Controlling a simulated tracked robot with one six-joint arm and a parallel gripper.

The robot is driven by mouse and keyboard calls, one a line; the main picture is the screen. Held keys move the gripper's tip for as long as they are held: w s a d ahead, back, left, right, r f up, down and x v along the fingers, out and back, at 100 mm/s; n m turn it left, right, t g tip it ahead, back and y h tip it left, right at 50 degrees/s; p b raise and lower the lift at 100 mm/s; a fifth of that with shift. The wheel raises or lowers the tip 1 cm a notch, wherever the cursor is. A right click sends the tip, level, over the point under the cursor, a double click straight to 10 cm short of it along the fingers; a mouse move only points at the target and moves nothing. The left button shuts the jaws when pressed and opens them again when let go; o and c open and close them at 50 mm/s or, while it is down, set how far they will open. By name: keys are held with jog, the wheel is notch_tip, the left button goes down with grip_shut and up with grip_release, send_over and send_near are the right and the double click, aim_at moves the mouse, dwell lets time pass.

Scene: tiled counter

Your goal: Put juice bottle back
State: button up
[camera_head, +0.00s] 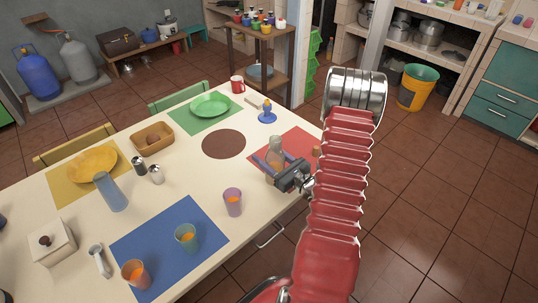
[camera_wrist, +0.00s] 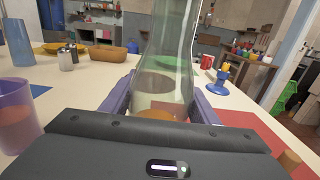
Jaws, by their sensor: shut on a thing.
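The juice bottle (camera_head: 276,147) is clear glass with a little orange juice at its bottom. It is upright at the left edge of the red placemat (camera_head: 298,142), near the table's right side. My gripper (camera_head: 269,167) is shut on its lower part, one purple finger on each side. The bottle also fills the middle of the wrist view (camera_wrist: 172,45), between the fingers. I cannot tell whether its base touches the table. A small orange-brown cork-like piece (camera_head: 317,150) is on the red placemat, partly beside my arm.
A purple cup (camera_head: 232,202) stands left of my gripper. The blue placemat (camera_head: 160,235) bears two glasses with orange drink. A blue egg-cup-like holder (camera_head: 267,115), a red mug (camera_head: 237,84) and a brown round mat (camera_head: 222,144) lie beyond. A wooden shelf cart (camera_head: 256,45) stands behind the table.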

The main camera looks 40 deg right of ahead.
aim_at(282, 167)
jog(key=o, duration=1.5)
jog(key=shift+c, duration=0.2)
jog(key=shift+s+r, duration=0.1)
jog(key=s, duration=1.2)
jog(key=shift+d, duration=0.2)
jog(key=shift+w, duration=0.1)
